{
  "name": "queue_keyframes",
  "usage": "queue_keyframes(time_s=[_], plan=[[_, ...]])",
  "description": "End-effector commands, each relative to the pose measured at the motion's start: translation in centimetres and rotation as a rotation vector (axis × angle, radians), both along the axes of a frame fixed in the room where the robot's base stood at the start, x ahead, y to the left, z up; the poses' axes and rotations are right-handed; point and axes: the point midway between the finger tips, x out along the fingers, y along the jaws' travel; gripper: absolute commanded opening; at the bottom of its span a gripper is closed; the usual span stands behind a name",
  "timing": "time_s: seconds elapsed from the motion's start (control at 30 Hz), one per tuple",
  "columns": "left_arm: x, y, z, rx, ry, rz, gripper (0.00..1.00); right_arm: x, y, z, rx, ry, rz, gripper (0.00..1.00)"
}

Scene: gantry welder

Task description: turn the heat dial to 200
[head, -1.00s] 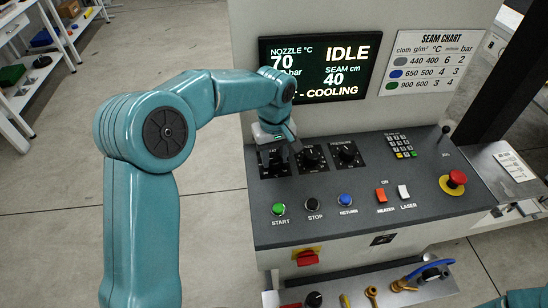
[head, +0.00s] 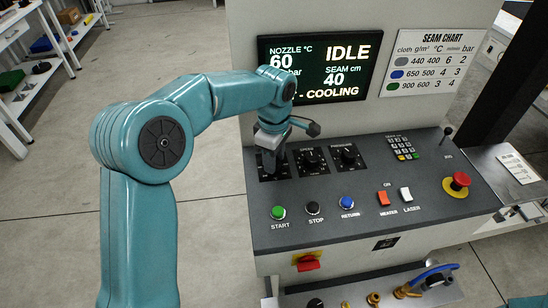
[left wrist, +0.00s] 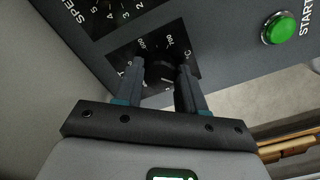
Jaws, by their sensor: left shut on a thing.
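The heat dial is the leftmost of three black dials on the sloping panel. In the head view its black plate (head: 284,172) shows, but my left gripper (head: 269,168) covers the knob. In the left wrist view the dark knob (left wrist: 160,72) sits between the two fingers of my left gripper (left wrist: 168,78), which is shut on it. White scale figures show beyond the fingertips. I cannot tell which mark the knob points to. The display (head: 318,68) reads nozzle 60, IDLE and COOLING. My right gripper is not in view.
The speed dial (head: 311,158) and pressure dial (head: 348,155) stand close to the right. In front are the green start (head: 278,212), black stop (head: 313,208) and blue return (head: 346,202) buttons. An orange heater switch (head: 384,198) and red emergency button (head: 459,181) are further right.

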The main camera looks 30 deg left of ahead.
Motion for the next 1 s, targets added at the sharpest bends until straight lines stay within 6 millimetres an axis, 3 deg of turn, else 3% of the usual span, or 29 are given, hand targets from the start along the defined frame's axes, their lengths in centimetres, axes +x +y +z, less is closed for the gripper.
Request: queue_keyframes(time_s=[0.63, 0.67, 0.73, 1.0], plan=[[0.09, 0.06, 0.16, 0.0, -0.004, 0.053, 0.09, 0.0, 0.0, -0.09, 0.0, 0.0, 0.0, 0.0], [0.09, 0.06, 0.16, 0.0, -0.004, 0.053, 0.43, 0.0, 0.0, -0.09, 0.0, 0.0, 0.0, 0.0], [0.09, 0.06, 0.16, 0.0, -0.004, 0.053, 0.65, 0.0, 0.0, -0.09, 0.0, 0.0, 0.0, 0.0], [0.04, 0.03, 0.09, 0.0, -0.002, 0.051, 0.65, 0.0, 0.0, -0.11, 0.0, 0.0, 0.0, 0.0]])
